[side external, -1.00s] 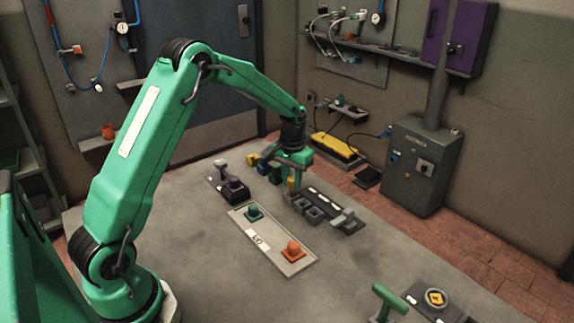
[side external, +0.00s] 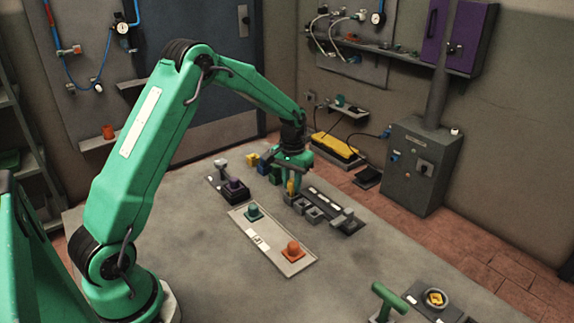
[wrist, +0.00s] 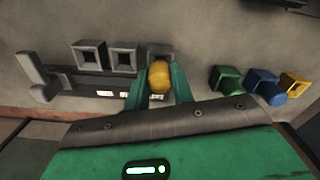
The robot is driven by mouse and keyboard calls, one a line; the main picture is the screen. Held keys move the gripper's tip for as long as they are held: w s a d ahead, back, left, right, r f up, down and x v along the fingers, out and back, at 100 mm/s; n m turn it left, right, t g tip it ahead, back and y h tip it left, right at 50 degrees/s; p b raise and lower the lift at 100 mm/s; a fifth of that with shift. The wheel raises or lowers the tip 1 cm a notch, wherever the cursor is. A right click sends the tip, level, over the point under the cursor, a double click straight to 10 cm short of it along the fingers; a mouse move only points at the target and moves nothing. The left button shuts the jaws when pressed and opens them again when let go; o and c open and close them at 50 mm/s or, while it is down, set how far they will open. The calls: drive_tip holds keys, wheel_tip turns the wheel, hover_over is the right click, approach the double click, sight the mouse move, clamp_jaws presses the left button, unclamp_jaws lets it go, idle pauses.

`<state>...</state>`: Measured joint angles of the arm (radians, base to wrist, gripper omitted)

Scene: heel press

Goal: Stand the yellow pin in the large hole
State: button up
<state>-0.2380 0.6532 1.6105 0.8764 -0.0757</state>
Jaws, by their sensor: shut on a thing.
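The yellow pin (side external: 291,187) is between my gripper's green fingers, and its rounded top shows in the wrist view (wrist: 160,75). My gripper (wrist: 160,90) is shut on it. In the side view my gripper (side external: 291,184) is over the far end of a row of grey square sockets. The near socket (side external: 315,213) and the middle socket (side external: 302,205) show open tops. In the wrist view two open sockets (wrist: 90,55) (wrist: 124,58) lie left of the pin. A third socket (wrist: 153,48) is partly hidden behind it. I cannot tell whether the pin's lower end is inside a socket.
A dark rail with a grey lever (side external: 343,217) runs beside the sockets. Green (wrist: 225,80), blue (wrist: 265,85) and yellow (wrist: 294,84) blocks stand right of the pin. A pale plate (side external: 285,258) carries teal and orange knobs.

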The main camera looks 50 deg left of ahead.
drive_tip(key=shift+f, duration=0.65)
idle(0.9)
drive_tip(key=o, duration=1.1)
drive_tip(key=shift+c, duration=0.2)
drive_tip(key=shift+r, duration=3.9)
